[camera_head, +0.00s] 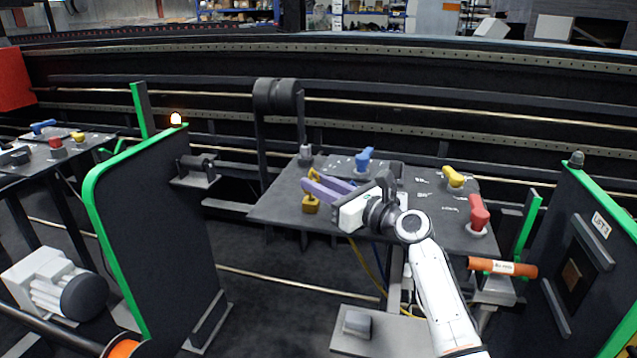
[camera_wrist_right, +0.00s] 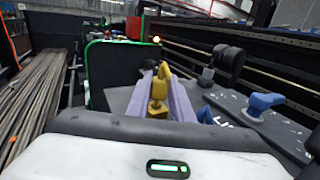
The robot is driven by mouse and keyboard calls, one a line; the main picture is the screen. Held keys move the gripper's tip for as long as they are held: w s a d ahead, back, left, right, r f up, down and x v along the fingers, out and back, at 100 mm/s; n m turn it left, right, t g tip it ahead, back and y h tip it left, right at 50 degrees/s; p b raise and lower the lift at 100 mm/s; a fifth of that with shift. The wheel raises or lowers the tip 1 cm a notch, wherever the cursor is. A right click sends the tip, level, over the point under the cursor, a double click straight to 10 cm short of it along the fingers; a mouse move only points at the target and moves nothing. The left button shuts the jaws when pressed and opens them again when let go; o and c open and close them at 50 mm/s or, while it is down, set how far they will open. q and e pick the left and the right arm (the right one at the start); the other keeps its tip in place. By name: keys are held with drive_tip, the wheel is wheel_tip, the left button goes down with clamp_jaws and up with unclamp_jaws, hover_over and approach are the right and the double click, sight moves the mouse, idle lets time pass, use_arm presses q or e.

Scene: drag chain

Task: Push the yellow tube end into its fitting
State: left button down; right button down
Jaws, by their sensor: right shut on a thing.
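My right gripper (camera_head: 318,187), with purple fingers, is shut on a yellow piece (camera_head: 311,205), which I take as the yellow tube end. The piece is at the left part of the grey table. It has a blocky lower part and a bent upper part. In the right wrist view the yellow piece (camera_wrist_right: 158,91) shows between the two purple fingers (camera_wrist_right: 160,103). I cannot tell whether it touches the table or sits in a fitting. Another yellow elbow-shaped piece (camera_head: 453,177) stands at the table's right rear. My left gripper is not in view.
The grey table (camera_head: 275,205) also bears a blue piece (camera_head: 364,159), a red piece (camera_head: 479,213) and a dark grey post (camera_head: 305,155). Green-edged black panels stand left (camera_head: 150,220) and right (camera_head: 590,250). An orange cylinder (camera_head: 502,267) is beside my right arm.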

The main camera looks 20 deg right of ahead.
drive_tip(key=shift+f, duration=0.25)
drive_tip(key=shift+f, duration=0.3)
drive_tip(key=shift+s, duration=0.1)
drive_tip(key=shift+r, duration=0.4)
drive_tip(key=shift+r+p, duration=0.25)
drive_tip(key=shift+p, duration=0.1)
drive_tip(key=shift+r, duration=0.1)
idle(0.7)
drive_tip(key=shift+f+b, duration=0.35)
drive_tip(key=shift+f, duration=0.35)
